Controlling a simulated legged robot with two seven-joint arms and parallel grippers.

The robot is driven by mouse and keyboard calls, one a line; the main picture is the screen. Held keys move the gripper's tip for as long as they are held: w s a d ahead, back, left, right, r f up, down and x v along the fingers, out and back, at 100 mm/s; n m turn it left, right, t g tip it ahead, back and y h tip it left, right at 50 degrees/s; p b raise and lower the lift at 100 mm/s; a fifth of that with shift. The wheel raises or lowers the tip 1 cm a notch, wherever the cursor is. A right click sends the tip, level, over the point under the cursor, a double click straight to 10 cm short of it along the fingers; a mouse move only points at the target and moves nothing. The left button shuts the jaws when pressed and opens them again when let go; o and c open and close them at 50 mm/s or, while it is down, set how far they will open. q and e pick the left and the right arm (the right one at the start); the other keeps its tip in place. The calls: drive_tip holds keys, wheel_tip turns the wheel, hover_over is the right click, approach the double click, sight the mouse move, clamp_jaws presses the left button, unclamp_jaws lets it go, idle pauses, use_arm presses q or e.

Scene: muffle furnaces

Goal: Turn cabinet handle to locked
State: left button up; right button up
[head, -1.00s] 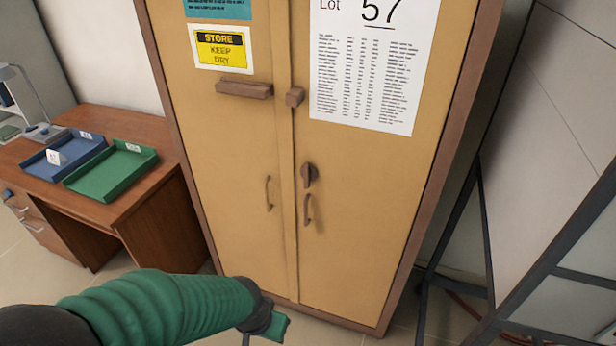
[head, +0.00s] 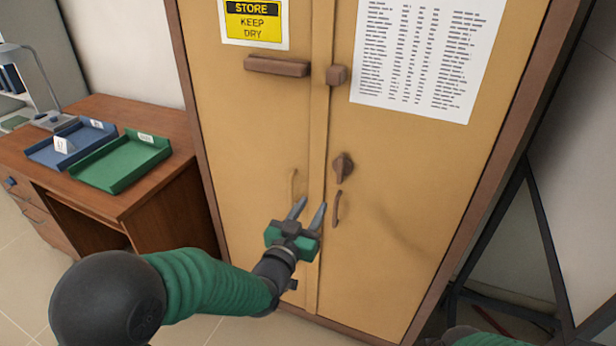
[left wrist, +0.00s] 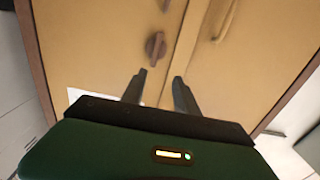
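The tan cabinet (head: 400,240) has two closed doors. A brown turn handle (head: 343,168) sits on the right door near the seam, its grip roughly upright. It also shows in the left wrist view (left wrist: 155,48), just beyond the fingertips. A slim brown pull (head: 337,208) is below it, and another pull (head: 294,187) is on the left door. My left gripper (head: 311,207) is open and empty, below and left of the turn handle and apart from it. Its two spread fingers show in the left wrist view (left wrist: 158,82). My right gripper is out of view; only a bit of its arm shows.
A brown bar (head: 277,66) and a block (head: 335,75) stick out higher on the doors. A wooden desk (head: 160,200) with blue (head: 50,152) and green (head: 115,170) trays stands left. A dark metal frame (head: 545,230) stands right.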

use_arm(q)
approach(340, 170)
drive_tip(key=x, duration=0.8)
drive_tip(key=shift+w, duration=0.3)
drive_tip(key=shift+d, duration=0.4)
drive_tip(key=shift+a, duration=0.6)
clamp_jaws()
drive_tip(key=shift+d, duration=0.15)
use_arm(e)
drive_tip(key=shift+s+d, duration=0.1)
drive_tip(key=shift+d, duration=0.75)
use_arm(q)
drive_tip(key=shift+d, duration=0.1)
